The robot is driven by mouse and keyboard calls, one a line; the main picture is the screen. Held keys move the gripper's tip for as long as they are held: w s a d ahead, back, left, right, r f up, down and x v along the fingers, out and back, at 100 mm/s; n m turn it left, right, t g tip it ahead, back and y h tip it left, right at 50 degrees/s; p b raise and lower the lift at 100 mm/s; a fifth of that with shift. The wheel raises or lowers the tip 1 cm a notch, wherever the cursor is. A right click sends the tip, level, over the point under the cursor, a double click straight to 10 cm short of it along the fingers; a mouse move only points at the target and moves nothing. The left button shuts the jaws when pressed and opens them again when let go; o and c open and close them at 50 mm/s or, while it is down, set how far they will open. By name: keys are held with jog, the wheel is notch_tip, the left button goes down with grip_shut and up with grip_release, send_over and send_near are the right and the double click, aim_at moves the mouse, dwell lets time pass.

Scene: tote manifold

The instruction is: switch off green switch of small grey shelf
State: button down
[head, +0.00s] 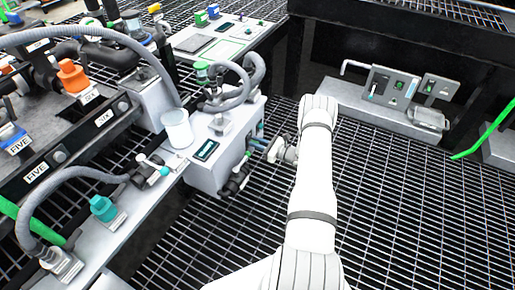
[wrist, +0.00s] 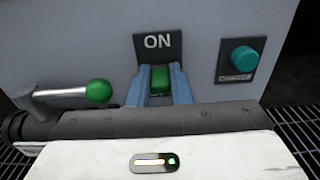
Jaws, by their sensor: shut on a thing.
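The small grey shelf (head: 208,176) has a box-like body whose grey front face fills the wrist view (wrist: 80,40). The green switch (wrist: 160,78) sits on that face below a dark "ON" label (wrist: 158,42). My gripper (wrist: 160,88) has its blue fingers on either side of the green switch, closed on it. In the head view, my gripper (head: 258,143) is at the right side of the shelf, and the switch is hidden there. The lower part of the switch is hidden by my gripper's body.
A teal button (wrist: 244,56) on a dark labelled plate is to the right of the switch. A lever with a green ball (wrist: 98,91) sticks out at the left, close to the gripper. A white cup (head: 177,128) stands on the bench. Dark grating lies below.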

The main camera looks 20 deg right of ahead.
jog(key=f+t+y+b, duration=0.1)
jog(key=t+y+b, duration=0.1)
jog(key=b, duration=0.3)
jog(key=shift+d+f+t, duration=0.1)
jog(key=shift+f+t, duration=0.3)
jog(key=t+y+b, duration=0.1)
jog(key=b, duration=0.2)
jog(key=shift+w+f+t, duration=0.1)
jog(key=shift+w+t, duration=0.05)
jog(key=shift+t, duration=0.15)
jog(key=shift+y, duration=0.3)
jog(key=shift+t+b, duration=0.35)
jog(key=shift+t, duration=0.05)
jog(key=c, duration=1.3)
grip_release()
